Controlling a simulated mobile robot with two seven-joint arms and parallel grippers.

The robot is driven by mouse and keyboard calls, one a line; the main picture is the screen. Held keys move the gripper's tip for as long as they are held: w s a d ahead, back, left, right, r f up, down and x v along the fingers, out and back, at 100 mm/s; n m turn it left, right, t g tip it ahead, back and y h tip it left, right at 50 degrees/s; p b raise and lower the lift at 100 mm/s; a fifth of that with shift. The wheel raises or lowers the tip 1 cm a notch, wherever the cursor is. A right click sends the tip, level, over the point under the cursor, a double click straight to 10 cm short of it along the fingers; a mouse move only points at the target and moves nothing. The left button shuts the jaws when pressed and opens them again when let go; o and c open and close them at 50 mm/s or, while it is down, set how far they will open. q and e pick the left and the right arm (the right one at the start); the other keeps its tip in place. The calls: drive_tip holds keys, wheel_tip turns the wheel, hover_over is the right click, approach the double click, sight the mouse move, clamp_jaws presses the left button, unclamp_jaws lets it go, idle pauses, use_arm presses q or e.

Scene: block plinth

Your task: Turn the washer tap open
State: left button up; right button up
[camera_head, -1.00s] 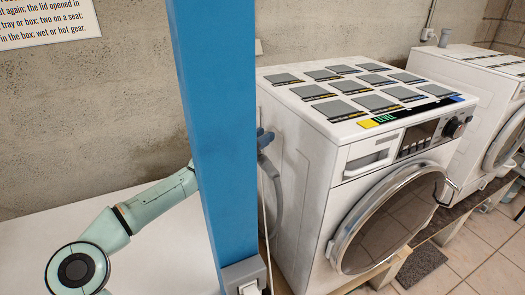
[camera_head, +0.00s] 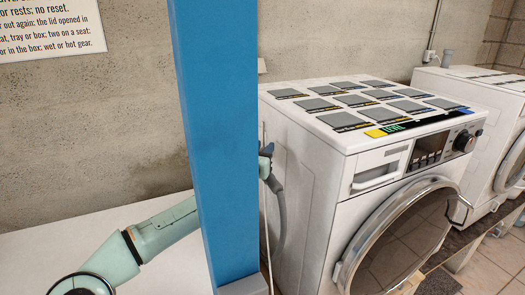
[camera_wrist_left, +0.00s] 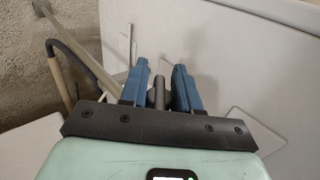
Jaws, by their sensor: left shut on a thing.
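The washer tap is mostly hidden; a dark grey stem (camera_wrist_left: 158,93) between my fingers looks like part of it. My left gripper (camera_wrist_left: 160,70) has its two blue fingers on either side of this stem and is shut on it. In the head view my left arm passes behind the blue post, and only the end of my left gripper (camera_head: 266,160) shows past it, by the left side of the washer (camera_head: 310,185). A grey hose (camera_head: 280,215) curves down just below it. My right gripper is not in view.
A blue post (camera_head: 215,140) stands in front of my left arm and hides its wrist. Flat grey cards (camera_head: 350,100) lie on the washer's top. A second washer (camera_head: 455,85) stands at the right. A rough wall (camera_head: 90,120) is behind.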

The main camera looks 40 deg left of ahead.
use_arm(q)
drive_tip(key=shift+r, duration=0.1)
drive_tip(key=o, duration=1)
drive_tip(key=shift+c, duration=0.2)
wheel_tip(320, 180, up, 9)
drive_tip(key=p, duration=0.5)
drive_tip(key=shift+r, duration=0.15)
wheel_tip(320, 180, up, 11)
drive_tip(key=p, duration=0.7)
hover_over(263, 149)
drive_tip(key=shift+w+a, duration=0.1)
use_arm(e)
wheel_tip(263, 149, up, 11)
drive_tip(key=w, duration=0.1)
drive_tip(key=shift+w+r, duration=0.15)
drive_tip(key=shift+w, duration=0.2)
use_arm(q)
drive_tip(key=shift+f, duration=0.2)
